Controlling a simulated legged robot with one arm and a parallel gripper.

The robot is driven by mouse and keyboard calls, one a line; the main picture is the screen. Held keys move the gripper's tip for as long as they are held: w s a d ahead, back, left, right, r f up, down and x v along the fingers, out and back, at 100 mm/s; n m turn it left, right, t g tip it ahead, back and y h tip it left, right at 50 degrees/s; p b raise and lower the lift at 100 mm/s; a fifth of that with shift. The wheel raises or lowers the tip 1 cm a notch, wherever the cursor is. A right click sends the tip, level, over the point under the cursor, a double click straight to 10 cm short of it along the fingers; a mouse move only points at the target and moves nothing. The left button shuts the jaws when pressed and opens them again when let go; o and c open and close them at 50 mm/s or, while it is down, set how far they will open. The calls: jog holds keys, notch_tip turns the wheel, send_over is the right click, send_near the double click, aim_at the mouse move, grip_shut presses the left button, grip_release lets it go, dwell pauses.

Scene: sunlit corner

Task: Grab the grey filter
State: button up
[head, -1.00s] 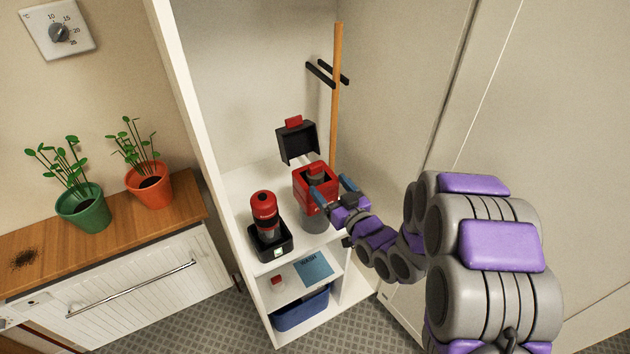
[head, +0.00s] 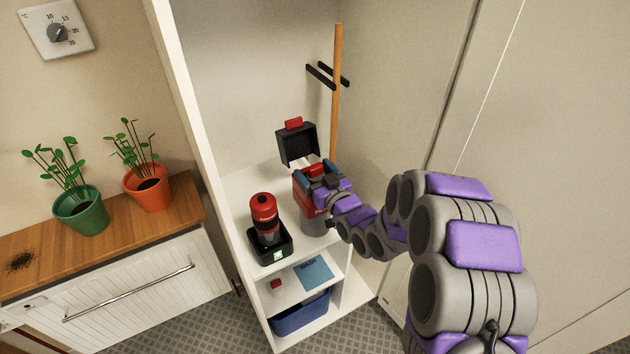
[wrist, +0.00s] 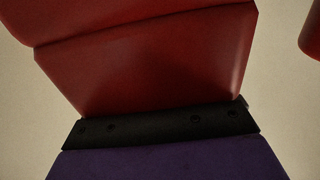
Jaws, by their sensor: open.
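A red box-shaped housing (head: 300,186) with a grey cylinder (head: 314,224) under it stands on the white shelf. Its black lid (head: 297,146) with a red tab stands up behind it. My gripper (head: 318,172) is over the top of the housing, its blue fingers apart at the opening. It hides most of the inside, and I cannot make out a grey filter there. In the wrist view, red surfaces (wrist: 160,65) fill the middle, above my dark and purple gripper parts; no filter shows there.
A red and black device (head: 264,215) stands in a black dock (head: 262,250) left of the housing. A wooden handle (head: 336,90) rises behind on the right. The closet's side panel (head: 195,130) stands left. A blue bin (head: 300,318) sits below.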

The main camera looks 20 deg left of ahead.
jog(key=shift+c, duration=0.3)
jog(key=c, duration=1)
jog(key=shift+o, duration=0.2)
